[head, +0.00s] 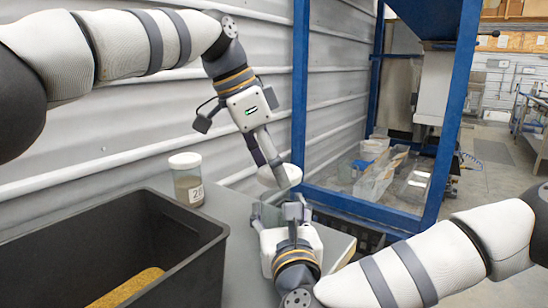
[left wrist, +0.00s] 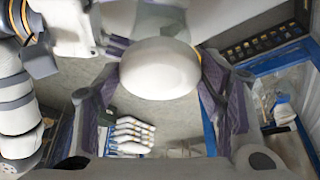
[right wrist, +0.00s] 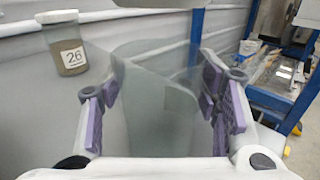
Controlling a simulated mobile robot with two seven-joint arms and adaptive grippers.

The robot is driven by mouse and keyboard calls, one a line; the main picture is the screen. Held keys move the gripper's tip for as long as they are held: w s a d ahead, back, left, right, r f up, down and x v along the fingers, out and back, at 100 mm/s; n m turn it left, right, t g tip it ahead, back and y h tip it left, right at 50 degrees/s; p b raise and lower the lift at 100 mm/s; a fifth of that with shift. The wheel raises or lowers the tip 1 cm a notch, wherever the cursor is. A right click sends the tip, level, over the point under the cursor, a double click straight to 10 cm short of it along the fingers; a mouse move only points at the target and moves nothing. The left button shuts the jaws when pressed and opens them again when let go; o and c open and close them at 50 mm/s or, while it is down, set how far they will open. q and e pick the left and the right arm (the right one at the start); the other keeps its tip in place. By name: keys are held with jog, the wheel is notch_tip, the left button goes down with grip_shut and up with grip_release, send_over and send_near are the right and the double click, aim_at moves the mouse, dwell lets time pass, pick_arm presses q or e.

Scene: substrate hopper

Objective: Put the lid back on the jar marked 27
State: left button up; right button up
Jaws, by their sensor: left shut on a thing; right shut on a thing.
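My left gripper (left wrist: 160,85) is shut on a round white lid (left wrist: 160,68). The lid (head: 280,175) shows in the head view above my right gripper (head: 283,208). My right gripper is shut on a clear, see-through jar (right wrist: 155,100), which stands between its purple-padded fingers in the right wrist view. No number shows on this jar from here. The lid's pale edge (right wrist: 150,3) shows at the top of the right wrist view, apart from the fingers. Whether the lid touches the jar's rim I cannot tell.
A lidded jar labelled 26 (right wrist: 68,50) with brownish contents stands on the grey bench; it also shows in the head view (head: 187,182). A black bin (head: 190,262) with yellow-brown grain is at the front left. A blue-framed hopper (head: 440,150) stands behind, right.

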aim_at(267, 170)
pick_arm(q)
jog(key=shift+f, duration=0.25)
jog(key=shift+f, duration=0.1)
jog(key=shift+f, duration=0.8)
jog(key=shift+f, duration=0.55)
pick_arm(e)
grip_shut()
pick_arm(q)
jog(key=shift+w+m+g, duration=0.2)
jog(key=shift+m+g, duration=0.1)
jog(key=shift+m, duration=0.4)
jog(key=shift+m+g, duration=0.4)
jog(key=shift+m, duration=0.6)
